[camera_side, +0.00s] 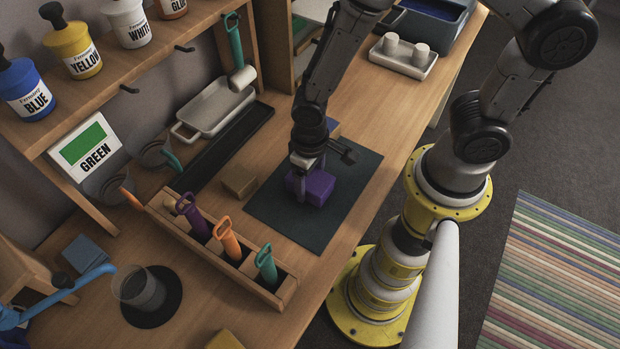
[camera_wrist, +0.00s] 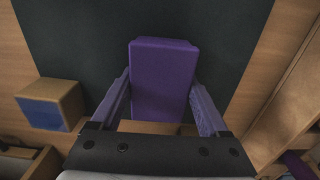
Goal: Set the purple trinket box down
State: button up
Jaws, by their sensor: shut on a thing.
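The purple trinket box (camera_side: 319,187) is at the dark mat (camera_side: 345,205) on the wooden bench in the side view. Its plain purple face (camera_wrist: 164,75) fills the middle of the wrist view. My gripper (camera_side: 303,185) is shut on the box, with one finger on each side; the fingers also flank it in the wrist view (camera_wrist: 162,92). The box looks level and low over the mat. I cannot tell whether its underside touches the mat.
A small wooden block (camera_side: 240,182) lies left of the mat; the wrist view shows a wooden block with a blue face (camera_wrist: 52,106). A wooden rack (camera_side: 218,262) holds several coloured handles. A blue item (camera_side: 333,127) is partly hidden behind my arm. The mat's front part is clear.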

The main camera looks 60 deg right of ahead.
jog(key=shift+f, duration=0.15)
jog(key=o, duration=1.3)
notch_tip(320, 180, up, 12)
notch_tip(320, 180, up, 12)
jog(key=f+t, duration=0.1)
jog(key=t, duration=0.2)
send_over(310, 177)
jog(key=s+d, duration=0.2)
jog(key=d, duration=0.4)
jog(key=s+d+r+t, duration=0.1)
jog(key=s+r, duration=0.1)
jog(key=s+d+r, duration=0.2)
jog(key=s+d+r+t, duration=0.1)
jog(key=s+d+r, duration=0.1)
jog(key=shift+s+r+t, duration=0.1)
jog(key=shift+s+t, duration=0.2)
jog(key=shift+s, duration=0.05)
